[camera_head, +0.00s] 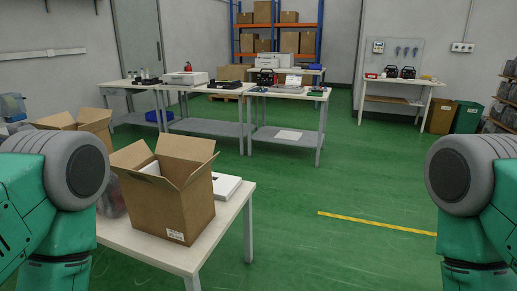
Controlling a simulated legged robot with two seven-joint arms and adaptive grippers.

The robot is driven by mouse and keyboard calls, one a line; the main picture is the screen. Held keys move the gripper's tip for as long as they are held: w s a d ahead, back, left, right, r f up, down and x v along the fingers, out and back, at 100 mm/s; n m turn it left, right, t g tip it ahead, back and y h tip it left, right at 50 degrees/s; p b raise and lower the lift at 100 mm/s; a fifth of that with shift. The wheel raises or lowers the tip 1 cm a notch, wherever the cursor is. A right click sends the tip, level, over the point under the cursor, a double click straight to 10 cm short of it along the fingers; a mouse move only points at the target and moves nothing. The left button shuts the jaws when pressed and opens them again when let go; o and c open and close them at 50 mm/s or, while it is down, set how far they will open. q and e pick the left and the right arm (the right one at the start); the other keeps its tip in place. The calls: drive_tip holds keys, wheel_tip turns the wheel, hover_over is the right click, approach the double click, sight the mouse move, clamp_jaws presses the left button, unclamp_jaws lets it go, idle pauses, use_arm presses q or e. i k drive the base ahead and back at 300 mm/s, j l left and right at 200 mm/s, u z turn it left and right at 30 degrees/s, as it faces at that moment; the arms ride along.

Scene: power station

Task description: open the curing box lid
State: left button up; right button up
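I cannot tell for sure which thing is the curing box. A low white box-shaped device (186,78) sits on the left part of the back row of tables, and its top looks closed. Another pale device (274,60) stands farther back on a table to its right; its lid state is too small to tell. Both are across the room from me. Only green and grey links of my two arms show at the left and right edges. Neither of my grippers is in view.
A near white table (222,227) bears an open cardboard box (178,199). Farther tables (290,131) carry devices and small parts. Shelves with cartons (278,40) stand behind. A side bench (398,81) stands at back right. Green floor (375,170) with a yellow line is clear at centre right.

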sight(191, 79)
drive_tip(key=i+l+z, duration=0.55)
drive_tip(key=i, duration=0.4)
drive_tip(key=i+l+z, duration=0.1)
drive_tip(key=i+z, duration=0.15)
drive_tip(key=i, duration=0.25)
drive_tip(key=i+u, duration=0.2)
drive_tip(key=i, duration=0.8)
drive_tip(key=i+l+u, duration=0.2)
drive_tip(key=i, duration=0.8)
drive_tip(key=i+j+u, duration=0.25)
drive_tip(key=i+u, duration=0.65)
drive_tip(key=i, duration=0.15)
drive_tip(key=i+l+u, duration=0.15)
drive_tip(key=i+u, duration=0.25)
drive_tip(key=i, duration=0.15)
drive_tip(key=i+l+u, duration=0.3)
drive_tip(key=i+u, duration=0.15)
drive_tip(key=i+j+u, duration=0.2)
drive_tip(key=i+u, duration=0.2)
drive_tip(key=i, duration=0.35)
drive_tip(key=i+u, duration=0.4)
drive_tip(key=i, duration=0.35)
drive_tip(key=i+j+z, duration=1)
drive_tip(key=j, duration=0.25)
drive_tip(key=j+z, duration=0.25)
drive_tip(key=i+j+z, duration=0.1)
drive_tip(key=j+z, duration=0.2)
drive_tip(key=j, duration=0.25)
drive_tip(key=j+z, duration=0.2)
drive_tip(key=j, duration=0.6)
